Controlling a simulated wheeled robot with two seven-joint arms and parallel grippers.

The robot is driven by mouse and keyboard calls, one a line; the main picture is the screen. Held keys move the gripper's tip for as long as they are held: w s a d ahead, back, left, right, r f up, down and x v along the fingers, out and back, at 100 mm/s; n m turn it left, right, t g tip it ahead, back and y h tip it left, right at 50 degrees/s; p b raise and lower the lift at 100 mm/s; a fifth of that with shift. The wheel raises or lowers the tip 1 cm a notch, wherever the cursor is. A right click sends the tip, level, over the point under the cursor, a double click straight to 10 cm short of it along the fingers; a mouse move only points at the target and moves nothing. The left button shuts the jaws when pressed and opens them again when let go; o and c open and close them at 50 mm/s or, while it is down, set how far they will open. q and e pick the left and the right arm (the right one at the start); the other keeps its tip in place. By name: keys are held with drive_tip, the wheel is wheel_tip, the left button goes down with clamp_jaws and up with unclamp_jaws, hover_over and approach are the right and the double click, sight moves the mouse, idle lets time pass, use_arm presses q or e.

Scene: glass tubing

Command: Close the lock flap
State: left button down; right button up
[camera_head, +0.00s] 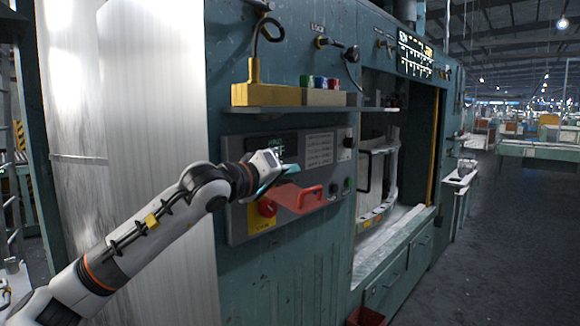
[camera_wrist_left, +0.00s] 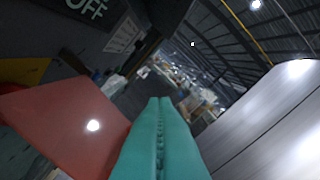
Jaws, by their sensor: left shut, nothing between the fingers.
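The lock flap, a red plate with a loop handle (camera_head: 302,198), stands out from the grey control panel (camera_head: 238,222) on the teal machine. In the left wrist view the red plate (camera_wrist_left: 62,122) fills the lower left. My left gripper (camera_head: 292,170) has teal fingers that are shut and empty, at the upper edge of the flap in the head view. In the left wrist view the closed fingers (camera_wrist_left: 160,105) lie just right of the red plate. I cannot tell whether they touch it. My right gripper is not in view.
A red knob on a yellow plate (camera_head: 266,208) sits left of the flap. A shelf (camera_head: 300,109) with a yellow block projects above the panel. An open bay (camera_head: 385,165) lies to the right. A pale cylinder (camera_head: 140,160) stands behind my left arm. Floor at right is open.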

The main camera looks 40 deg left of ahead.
sight(273, 195)
use_arm(q)
drive_tip(key=f+m+b, duration=0.1)
drive_tip(key=f+m, duration=0.1)
drive_tip(key=d+f+m+b, duration=0.1)
drive_tip(key=f+m, duration=0.1)
drive_tip(key=f+m+b, duration=0.1)
drive_tip(key=f+m, duration=0.2)
drive_tip(key=shift+d+b, duration=0.25)
drive_tip(key=shift+b, duration=0.15)
drive_tip(key=a+f+m+b, duration=0.1)
drive_tip(key=a+f+b, duration=0.4)
drive_tip(key=f+b, duration=0.2)
drive_tip(key=shift+w+a+f+y+b, duration=0.15)
drive_tip(key=shift+a+f+y+b, duration=0.2)
drive_tip(key=shift+f, duration=0.65)
wheel_tip(273, 195, up, 10)
drive_tip(key=p, duration=0.3)
